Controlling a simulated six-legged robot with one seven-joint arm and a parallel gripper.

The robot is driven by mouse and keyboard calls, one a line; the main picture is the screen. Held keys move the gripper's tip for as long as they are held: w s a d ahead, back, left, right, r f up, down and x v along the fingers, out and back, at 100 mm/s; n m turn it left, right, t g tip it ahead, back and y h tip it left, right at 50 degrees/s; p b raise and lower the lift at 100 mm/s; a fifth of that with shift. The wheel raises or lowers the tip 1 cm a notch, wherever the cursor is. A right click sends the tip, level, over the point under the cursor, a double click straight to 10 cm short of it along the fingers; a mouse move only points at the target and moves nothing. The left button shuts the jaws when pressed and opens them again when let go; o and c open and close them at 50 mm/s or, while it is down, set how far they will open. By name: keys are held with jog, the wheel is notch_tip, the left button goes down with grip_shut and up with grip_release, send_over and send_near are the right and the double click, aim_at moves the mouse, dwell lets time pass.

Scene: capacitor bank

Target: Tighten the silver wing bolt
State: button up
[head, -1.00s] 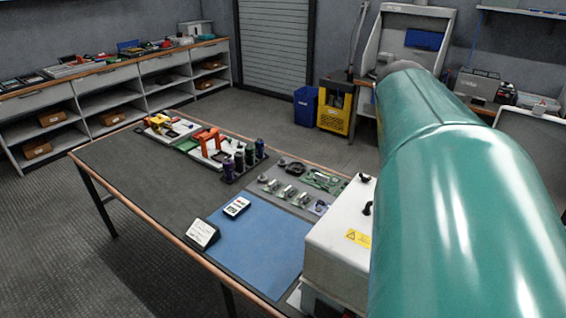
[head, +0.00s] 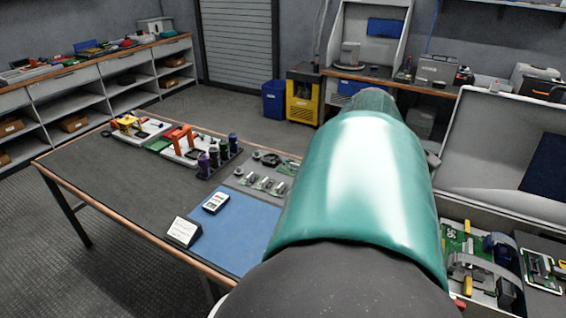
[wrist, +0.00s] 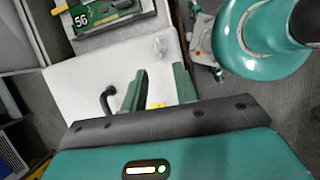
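In the wrist view my gripper (wrist: 160,88) is open, its two green fingers apart with nothing between them. It is above a white panel (wrist: 85,65) with a black handle (wrist: 105,99) at its left. I cannot clearly make out the silver wing bolt. A small, blurred, shiny thing (wrist: 159,46) lies at the panel's far right, and I cannot tell what it is. A green board (wrist: 95,16) marked 56 is at the top left; in the head view a similar board (head: 455,240) is at the lower right. My arm hides the gripper in the head view.
A dark strapped part (head: 500,248) is at the lower right, before a raised white lid (head: 490,165). The workbench (head: 110,180) at left carries a blue mat (head: 240,235), dark cylinders (head: 222,148) and a small meter (head: 216,202). Open floor is beyond it.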

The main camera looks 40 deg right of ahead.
jog(key=x, duration=0.6)
jog(key=shift+s+f, duration=0.15)
jog(key=shift+f, duration=0.1)
